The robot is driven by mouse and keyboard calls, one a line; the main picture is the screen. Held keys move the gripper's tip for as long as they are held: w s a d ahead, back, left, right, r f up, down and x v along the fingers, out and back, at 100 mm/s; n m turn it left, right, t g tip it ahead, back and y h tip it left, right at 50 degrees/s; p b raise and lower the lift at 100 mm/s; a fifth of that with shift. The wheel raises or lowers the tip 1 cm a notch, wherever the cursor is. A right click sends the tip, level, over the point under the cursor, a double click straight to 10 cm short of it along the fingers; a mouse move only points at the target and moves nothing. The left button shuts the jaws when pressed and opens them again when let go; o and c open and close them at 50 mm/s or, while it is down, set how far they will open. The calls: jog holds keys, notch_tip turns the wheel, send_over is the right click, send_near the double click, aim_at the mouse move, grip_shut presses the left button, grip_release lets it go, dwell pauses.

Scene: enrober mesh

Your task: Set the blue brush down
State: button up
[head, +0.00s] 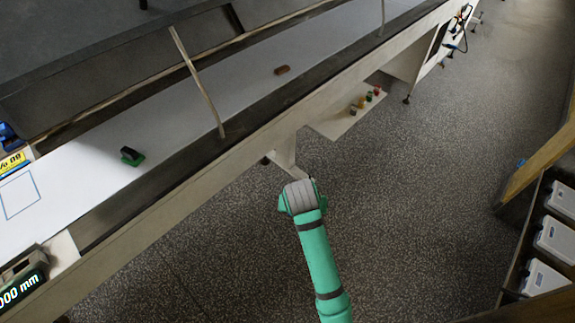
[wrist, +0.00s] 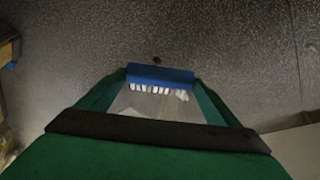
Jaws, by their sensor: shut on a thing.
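In the wrist view, the blue brush (wrist: 160,75) lies crosswise between the tips of my gripper (wrist: 161,82). Its white bristles show along the near side. My gripper is shut on it, with one green finger at each end. The grey floor shows beyond the brush. In the head view, my green and grey arm reaches out over the open floor beside the long line, and my gripper (head: 301,203) is mostly hidden by the wrist. The brush cannot be seen there.
A brown piece (head: 282,70) lies on the pale belt. Small coloured items stand on a low shelf (head: 340,123). White boxes (head: 553,238) sit at right. Open floor lies between.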

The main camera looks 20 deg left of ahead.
jog(key=s+d+f+m+h, duration=0.1)
jog(key=d+f, duration=0.5)
jog(key=f, duration=0.2)
jog(key=s+d+f+m, duration=0.2)
jog(key=d+f, duration=0.4)
jog(key=f, duration=0.3)
jog(key=shift+s+d+h, duration=0.2)
jog(key=shift+d+h, duration=0.1)
jog(key=shift+h, duration=0.1)
jog(key=shift+f, duration=0.1)
